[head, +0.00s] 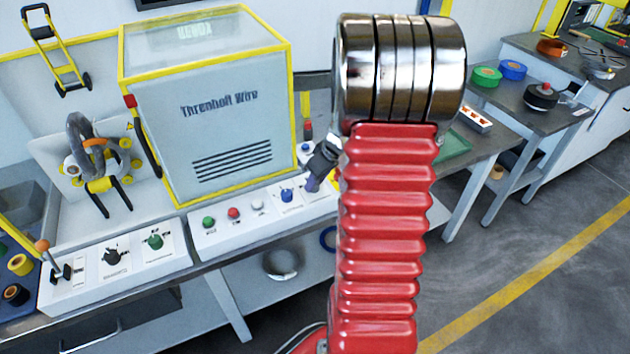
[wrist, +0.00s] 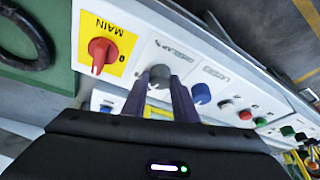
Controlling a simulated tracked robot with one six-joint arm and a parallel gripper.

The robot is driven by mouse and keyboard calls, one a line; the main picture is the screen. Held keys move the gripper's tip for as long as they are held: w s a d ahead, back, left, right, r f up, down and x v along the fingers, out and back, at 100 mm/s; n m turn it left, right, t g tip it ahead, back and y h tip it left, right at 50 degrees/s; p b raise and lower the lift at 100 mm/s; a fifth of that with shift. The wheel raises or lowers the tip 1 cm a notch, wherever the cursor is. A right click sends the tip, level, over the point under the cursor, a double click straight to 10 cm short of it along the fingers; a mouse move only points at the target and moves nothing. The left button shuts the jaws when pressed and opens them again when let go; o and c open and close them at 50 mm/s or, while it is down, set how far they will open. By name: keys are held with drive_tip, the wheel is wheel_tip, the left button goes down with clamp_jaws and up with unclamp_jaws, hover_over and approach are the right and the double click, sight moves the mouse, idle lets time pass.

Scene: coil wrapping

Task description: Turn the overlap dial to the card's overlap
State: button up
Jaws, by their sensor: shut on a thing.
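The overlap dial (wrist: 159,74) is a small dark grey knob on a white panel, with a partly covered "OVERLAP" label beside it in the wrist view. My gripper (wrist: 160,86) is shut on this dial, one purple finger on each side. In the head view my gripper (head: 313,183) reaches down to the right end of the front panel, and the dial is hidden behind it and my red arm. The dial's scale and pointer cannot be read. I cannot make out a card with an overlap value in either view.
A red main switch (wrist: 101,54) on a yellow plate and a blue layers knob (wrist: 200,93) sit close on either side of the dial. The wrapping machine's cabinet (head: 215,105) stands behind the panel. A green mat (head: 454,146) lies to the right.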

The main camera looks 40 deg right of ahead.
drive_tip(key=m+h, duration=0.1)
drive_tip(key=m, duration=0.2)
drive_tip(key=shift+a+m, duration=0.15)
drive_tip(key=shift+m, duration=0.15)
drive_tip(key=shift+a+m+h, duration=0.1)
drive_tip(key=shift+m+h, duration=0.5)
drive_tip(key=shift+m, duration=0.4)
drive_tip(key=shift+m+g+h, duration=0.3)
drive_tip(key=shift+m+g, duration=0.1)
drive_tip(key=shift+m, duration=0.4)
drive_tip(key=o, duration=1)
drive_tip(key=shift+v, duration=6.8)
